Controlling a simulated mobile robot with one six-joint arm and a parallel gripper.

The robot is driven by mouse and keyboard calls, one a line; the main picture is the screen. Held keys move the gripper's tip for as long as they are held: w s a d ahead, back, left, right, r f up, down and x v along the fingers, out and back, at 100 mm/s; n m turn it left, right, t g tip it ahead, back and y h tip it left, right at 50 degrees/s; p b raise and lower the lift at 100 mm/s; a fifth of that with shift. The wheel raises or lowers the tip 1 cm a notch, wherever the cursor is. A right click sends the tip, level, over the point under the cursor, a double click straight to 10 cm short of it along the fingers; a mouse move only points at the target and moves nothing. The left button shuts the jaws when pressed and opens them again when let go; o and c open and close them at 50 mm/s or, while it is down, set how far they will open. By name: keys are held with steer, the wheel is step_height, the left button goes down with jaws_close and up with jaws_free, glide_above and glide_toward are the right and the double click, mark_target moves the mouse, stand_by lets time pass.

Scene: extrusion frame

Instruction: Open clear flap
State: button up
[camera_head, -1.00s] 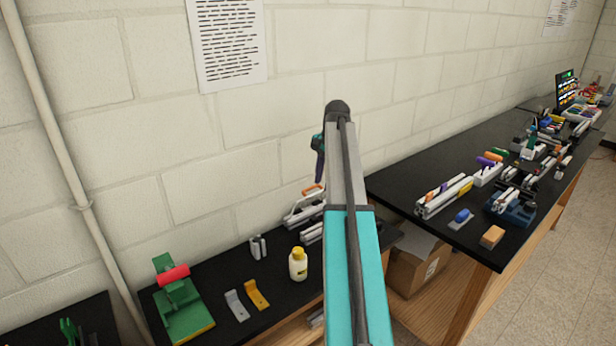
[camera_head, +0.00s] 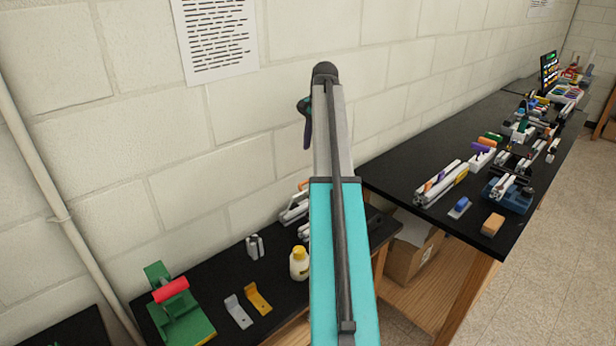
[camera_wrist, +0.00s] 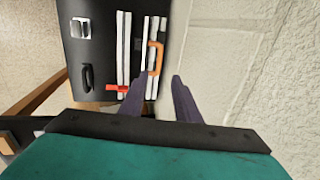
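My gripper (camera_wrist: 160,77) shows in the wrist view with its two purple fingers apart and nothing between them. In the head view, my gripper (camera_head: 307,140) hangs beside the far end of my arm, in front of the wall. White extrusion bars (camera_wrist: 124,50) with an orange handle (camera_wrist: 155,58) and a red piece (camera_wrist: 117,88) lie on a black bench below, beyond the fingertips in the wrist view. The extrusion (camera_head: 294,209) is partly hidden by my arm in the head view. I cannot make out a clear flap in either view.
The left bench holds a green fixture with a red roller (camera_head: 171,290), grey and yellow brackets (camera_head: 257,299) and a yellow-capped bottle (camera_head: 299,263). The right bench (camera_head: 440,150) is crowded with parts. A block wall (camera_head: 130,150) stands close behind. Open floor (camera_head: 560,220) lies at right.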

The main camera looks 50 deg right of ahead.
steer(key=shift+d+f, duration=0.1)
steer(key=p, duration=0.4)
glide_toward(307, 182)
steer(key=shift+w+x, duration=0.2)
steer(key=shift+x, duration=3.5)
jaws_close()
